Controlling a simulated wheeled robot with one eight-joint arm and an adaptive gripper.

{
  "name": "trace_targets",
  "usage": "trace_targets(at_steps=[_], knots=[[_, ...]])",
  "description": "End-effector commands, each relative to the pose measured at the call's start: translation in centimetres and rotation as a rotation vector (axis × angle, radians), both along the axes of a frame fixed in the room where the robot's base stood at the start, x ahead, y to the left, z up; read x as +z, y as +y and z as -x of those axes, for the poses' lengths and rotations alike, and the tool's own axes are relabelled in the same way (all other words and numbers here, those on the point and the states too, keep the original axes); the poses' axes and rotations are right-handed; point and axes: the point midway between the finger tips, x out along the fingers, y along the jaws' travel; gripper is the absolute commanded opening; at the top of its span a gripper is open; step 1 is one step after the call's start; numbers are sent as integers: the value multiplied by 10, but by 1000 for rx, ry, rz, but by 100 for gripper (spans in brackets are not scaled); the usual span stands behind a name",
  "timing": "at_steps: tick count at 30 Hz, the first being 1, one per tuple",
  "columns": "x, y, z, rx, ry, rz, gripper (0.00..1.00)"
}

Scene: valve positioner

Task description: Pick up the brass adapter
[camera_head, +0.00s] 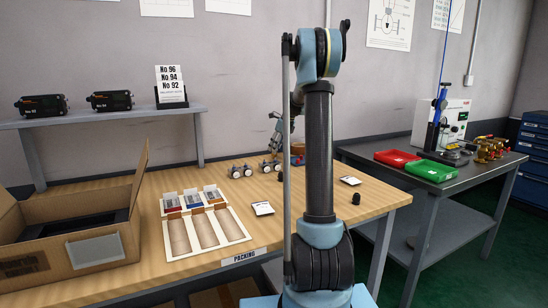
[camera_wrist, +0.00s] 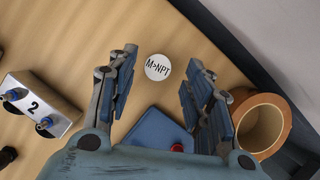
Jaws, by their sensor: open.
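A round white disc marked "M>NPT" (camera_wrist: 158,67) shows between the fingertips in the wrist view, over the wooden bench. I cannot make out a clear brass adapter in the wrist view. A copper-coloured hollow round piece (camera_wrist: 262,125) stands just right of the right finger; I cannot tell what it is. In the head view my arm hides much of the gripper and the bench spot below it.
A blue block (camera_wrist: 158,132) with a red knob lies below the palm. In the head view stand an open carton (camera_head: 75,245), a tray (camera_head: 205,235), and, on the right table, brass-coloured fittings (camera_head: 490,150) beside red and green bins.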

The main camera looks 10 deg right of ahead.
Motion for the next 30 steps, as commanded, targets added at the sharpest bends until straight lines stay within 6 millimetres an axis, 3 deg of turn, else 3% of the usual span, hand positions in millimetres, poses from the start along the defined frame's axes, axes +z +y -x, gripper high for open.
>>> trace_targets(at_steps=[7, 15, 21, 30], knots=[[-29, 12, -8, 0, 0, 0, 46], [-33, 13, -9, 0, 0, 0, 46], [-33, 13, -9, 0, 0, 0, 1], [-32, 14, -9, 0, 1, -1, 0]])
